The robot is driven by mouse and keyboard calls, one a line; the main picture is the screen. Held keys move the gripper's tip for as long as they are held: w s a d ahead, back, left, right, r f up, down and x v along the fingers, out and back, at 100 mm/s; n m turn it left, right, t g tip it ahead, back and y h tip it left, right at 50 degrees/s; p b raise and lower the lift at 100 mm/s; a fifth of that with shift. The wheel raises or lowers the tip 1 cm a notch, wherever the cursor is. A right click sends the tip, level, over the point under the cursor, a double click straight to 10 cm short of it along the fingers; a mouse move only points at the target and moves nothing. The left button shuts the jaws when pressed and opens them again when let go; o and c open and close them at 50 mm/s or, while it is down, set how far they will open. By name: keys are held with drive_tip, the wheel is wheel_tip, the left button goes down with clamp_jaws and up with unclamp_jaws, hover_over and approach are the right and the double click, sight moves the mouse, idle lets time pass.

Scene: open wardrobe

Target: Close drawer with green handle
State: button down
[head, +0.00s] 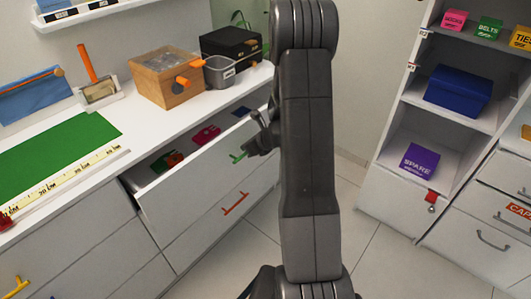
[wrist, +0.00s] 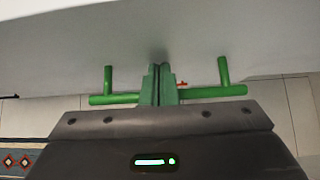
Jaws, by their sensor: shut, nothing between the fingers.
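The drawer (head: 180,197) with the green handle (head: 236,157) is the top drawer of the white dresser at left and stands partly open, with small colored items inside. In the wrist view the green handle (wrist: 215,93) is a horizontal bar on two posts below the pale drawer front (wrist: 160,35). My gripper (head: 257,143) is at the handle in the head view. In the wrist view my gripper (wrist: 158,72) is shut and empty, its fingers crossing the bar between the posts, tips close to the drawer front. Whether they touch it I cannot tell.
A closed drawer with a red handle (head: 235,204) lies below. The dresser top holds a green mat (head: 75,145), a wooden box (head: 165,78) and a grey cup (head: 219,71). A shelf unit (head: 385,200) stands at right. Tiled floor (head: 385,255) is free between them.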

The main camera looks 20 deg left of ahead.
drive_tip(key=w+a+p, duration=0.1)
drive_tip(key=a, duration=0.2)
drive_tip(key=w+a+p, duration=0.1)
drive_tip(key=a, duration=0.3)
drive_tip(key=w+a+p, duration=0.1)
drive_tip(key=a, duration=0.2)
drive_tip(key=shift+w+a+r+p, duration=0.1)
drive_tip(key=shift+w+a+p, duration=0.05)
drive_tip(key=shift+w+p, duration=0.25)
drive_tip(key=shift+w+a, duration=0.1)
drive_tip(key=shift+a, duration=0.15)
drive_tip(key=shift+r, duration=0.15)
